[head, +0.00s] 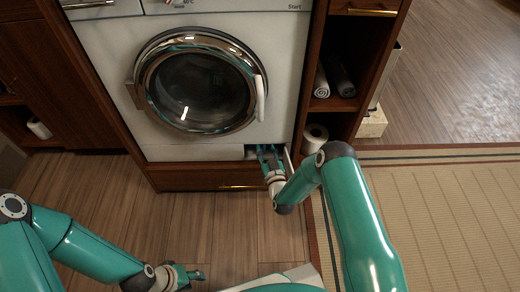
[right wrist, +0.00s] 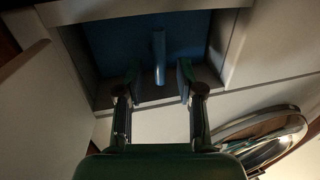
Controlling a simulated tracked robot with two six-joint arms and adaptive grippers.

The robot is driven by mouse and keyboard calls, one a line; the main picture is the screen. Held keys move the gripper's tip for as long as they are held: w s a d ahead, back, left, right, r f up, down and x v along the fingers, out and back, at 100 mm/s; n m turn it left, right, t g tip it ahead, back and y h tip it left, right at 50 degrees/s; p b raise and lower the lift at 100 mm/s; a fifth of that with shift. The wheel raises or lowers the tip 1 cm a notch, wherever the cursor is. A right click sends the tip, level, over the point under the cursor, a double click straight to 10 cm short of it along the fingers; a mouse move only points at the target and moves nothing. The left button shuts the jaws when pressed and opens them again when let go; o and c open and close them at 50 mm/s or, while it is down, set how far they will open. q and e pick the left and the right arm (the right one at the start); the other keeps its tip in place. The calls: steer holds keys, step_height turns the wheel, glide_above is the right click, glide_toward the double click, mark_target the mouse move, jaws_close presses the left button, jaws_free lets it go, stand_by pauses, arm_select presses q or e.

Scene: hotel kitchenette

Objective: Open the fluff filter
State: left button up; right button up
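The fluff filter (right wrist: 110,45) shows in the right wrist view as a blue face inside a recess, with a bar-shaped blue grip (right wrist: 159,52) standing out from it. The recess is low on the right of the washing machine's front (head: 215,152). A pale flap (head: 288,161) stands open beside it, seen also in the right wrist view (right wrist: 30,110). My right gripper (right wrist: 158,80) is open at the recess, its fingers on either side of the grip with gaps between. It hides most of the recess in the head view (head: 268,152). My left gripper (head: 195,276) is low over the floor; its opening is unclear.
The round washer door (head: 200,84) is closed above the recess. A wooden drawer with a brass handle (head: 238,186) lies just below. A shelf with rolled towels (head: 321,82) and a paper roll (head: 315,138) stands to the right. The wooden floor in front is clear.

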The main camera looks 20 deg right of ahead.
steer(key=shift+w, duration=0.9)
jaws_close()
